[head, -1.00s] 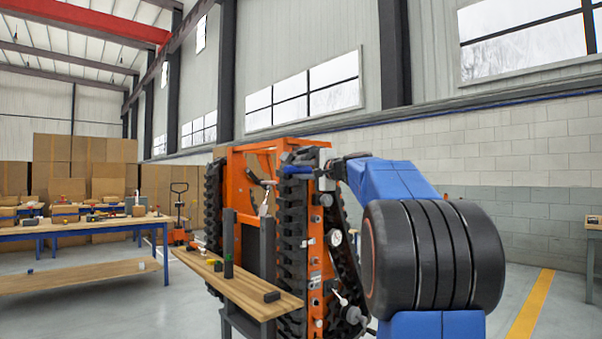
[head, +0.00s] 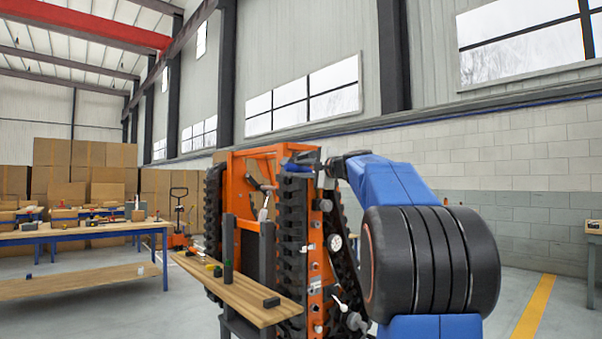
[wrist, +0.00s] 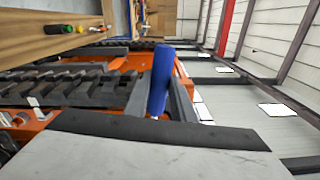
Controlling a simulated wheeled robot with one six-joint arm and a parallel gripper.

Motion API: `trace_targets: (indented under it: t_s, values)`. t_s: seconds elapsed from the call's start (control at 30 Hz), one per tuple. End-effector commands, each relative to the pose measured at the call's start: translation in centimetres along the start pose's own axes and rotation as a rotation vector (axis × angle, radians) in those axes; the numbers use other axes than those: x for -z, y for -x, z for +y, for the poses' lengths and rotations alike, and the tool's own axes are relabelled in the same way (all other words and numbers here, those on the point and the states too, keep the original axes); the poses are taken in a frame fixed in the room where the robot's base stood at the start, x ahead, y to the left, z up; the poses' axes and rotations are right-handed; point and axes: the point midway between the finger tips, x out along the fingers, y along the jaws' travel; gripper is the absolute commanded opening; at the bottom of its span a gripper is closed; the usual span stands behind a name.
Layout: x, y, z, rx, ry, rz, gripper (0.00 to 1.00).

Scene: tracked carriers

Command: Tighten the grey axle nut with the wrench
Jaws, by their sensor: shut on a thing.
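My gripper (head: 323,171) is at the top of the orange tracked carrier (head: 314,265), beside its near black track (head: 290,235). It is shut on a wrench, of which the blue handle (head: 298,162) shows reaching left over the track top. The blue handle also shows in the wrist view (wrist: 161,80), tilted above the track and orange frame. The wrench's jaw end is hidden. Several small grey fittings sit on the carrier's orange side, one of them (head: 326,205) just below my gripper. I cannot tell which one is the grey axle nut, nor whether the wrench touches it.
A white round gauge (head: 335,242) and a white-knobbed lever (head: 340,304) stick out from the carrier's side. A wooden shelf (head: 240,297) with small items juts out in front. A workbench (head: 90,231) stands at the left. The floor at right is clear.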

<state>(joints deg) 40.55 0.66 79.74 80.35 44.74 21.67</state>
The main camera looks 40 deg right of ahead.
Motion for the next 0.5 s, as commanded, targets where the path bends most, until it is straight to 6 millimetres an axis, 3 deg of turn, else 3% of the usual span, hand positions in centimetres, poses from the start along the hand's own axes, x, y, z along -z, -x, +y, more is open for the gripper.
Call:
trace_targets:
  t_s: [0.5]
  values:
    - [0.0, 0.02, -1.08, -0.001, -0.067, 0.0, 0.0]
